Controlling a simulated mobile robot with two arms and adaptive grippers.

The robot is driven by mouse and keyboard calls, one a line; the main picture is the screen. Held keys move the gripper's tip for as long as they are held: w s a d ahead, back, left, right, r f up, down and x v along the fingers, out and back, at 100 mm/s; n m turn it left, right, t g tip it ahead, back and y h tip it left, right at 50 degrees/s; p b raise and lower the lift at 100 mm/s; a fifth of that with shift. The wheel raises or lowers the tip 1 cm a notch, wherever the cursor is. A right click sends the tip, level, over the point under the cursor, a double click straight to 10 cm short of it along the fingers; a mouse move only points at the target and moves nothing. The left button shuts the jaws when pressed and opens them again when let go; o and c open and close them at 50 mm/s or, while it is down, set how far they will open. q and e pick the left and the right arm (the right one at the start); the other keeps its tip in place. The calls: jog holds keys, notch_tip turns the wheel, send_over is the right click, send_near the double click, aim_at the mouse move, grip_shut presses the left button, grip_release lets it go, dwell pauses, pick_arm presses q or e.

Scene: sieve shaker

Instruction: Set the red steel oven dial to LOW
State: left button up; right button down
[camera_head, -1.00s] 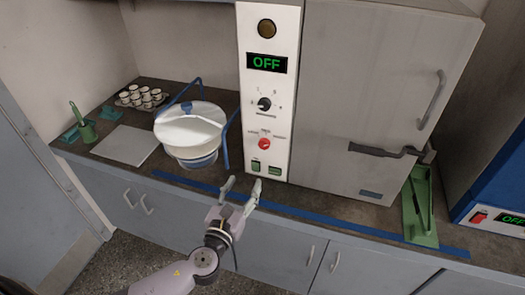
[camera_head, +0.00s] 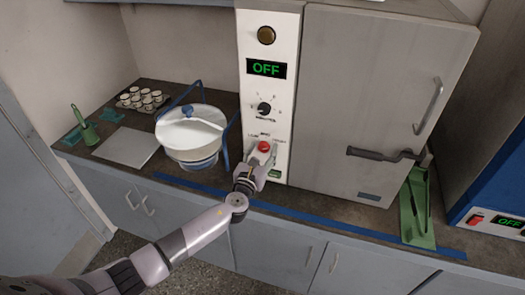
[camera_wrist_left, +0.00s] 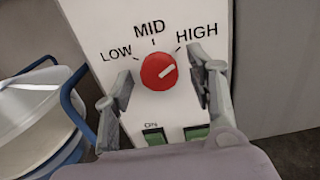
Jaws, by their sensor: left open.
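The red dial (camera_head: 264,146) is on the lower part of the white oven control panel (camera_head: 284,70). In the left wrist view the dial (camera_wrist_left: 159,71) shows a light pointer line aimed up and right, toward HIGH. LOW, MID and HIGH are printed around it. My left gripper (camera_head: 262,156) is open, with one finger on each side of the dial. In the left wrist view a gap shows between each finger of the gripper (camera_wrist_left: 160,82) and the dial. My right gripper is not in view.
The panel display (camera_head: 266,69) reads OFF. A black knob (camera_head: 264,108) is above the red dial and green switches (camera_wrist_left: 154,136) are below it. A white sieve shaker with a blue frame (camera_head: 191,132) stands close on the left. The grey oven door (camera_head: 375,90) is on the right.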

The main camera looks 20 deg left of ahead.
pick_arm(q)
jog(key=shift+c, duration=0.3)
jog(key=shift+w, duration=0.1)
jog(key=c, duration=1.1)
